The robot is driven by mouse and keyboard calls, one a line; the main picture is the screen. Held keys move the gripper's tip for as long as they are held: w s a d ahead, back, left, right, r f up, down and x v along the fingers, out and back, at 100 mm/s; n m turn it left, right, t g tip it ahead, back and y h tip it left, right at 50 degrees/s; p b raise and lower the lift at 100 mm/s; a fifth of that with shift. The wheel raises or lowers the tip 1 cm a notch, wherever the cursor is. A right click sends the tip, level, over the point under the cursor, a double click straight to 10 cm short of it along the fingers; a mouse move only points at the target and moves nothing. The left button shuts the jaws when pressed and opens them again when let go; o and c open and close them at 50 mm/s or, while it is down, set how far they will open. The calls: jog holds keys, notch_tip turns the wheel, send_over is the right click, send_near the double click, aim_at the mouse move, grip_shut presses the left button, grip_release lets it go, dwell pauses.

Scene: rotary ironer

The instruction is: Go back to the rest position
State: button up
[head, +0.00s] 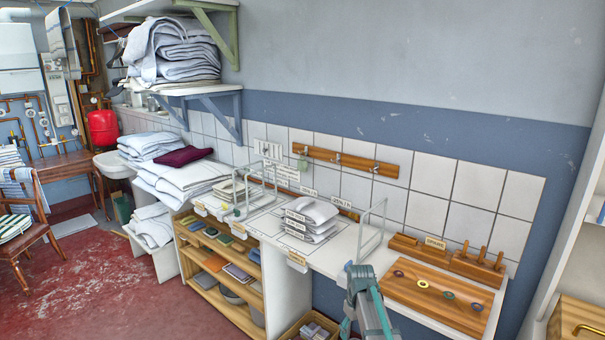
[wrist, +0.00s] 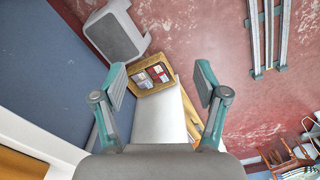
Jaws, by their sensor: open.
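My gripper (wrist: 160,84) is open in the wrist view, its two grey-and-teal fingers wide apart with nothing between the pads. Part of my grey-and-teal arm end shows at the bottom of the head view, in front of the white counter (head: 337,262). It stands left of the wooden board with small rings (head: 436,290) and appears apart from it. The wrist view looks down past the fingers to the red floor (wrist: 200,40) and a wooden crate (wrist: 152,77) holding small packets.
A stack of folded white cloths (head: 310,217) lies on the counter, with a wire stand (head: 373,228) to its right. A peg rack (head: 447,257) stands behind the ring board. Wooden shelves (head: 218,278) are under the counter.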

jog(key=s+f+m+g, duration=0.1)
jog(key=s+f+g, duration=0.1)
jog(key=s+f, duration=0.7)
jog(key=s+f+m+g, duration=0.2)
jog(key=s+f, duration=0.8)
jog(key=s, duration=1.5)
jog(key=s+f+m+g, duration=0.1)
jog(key=s+f+g, duration=0.1)
jog(key=s+f, duration=0.8)
jog(key=s, duration=0.7)
jog(key=shift+s+m+g, duration=0.3)
jog(key=shift+m+g, duration=0.1)
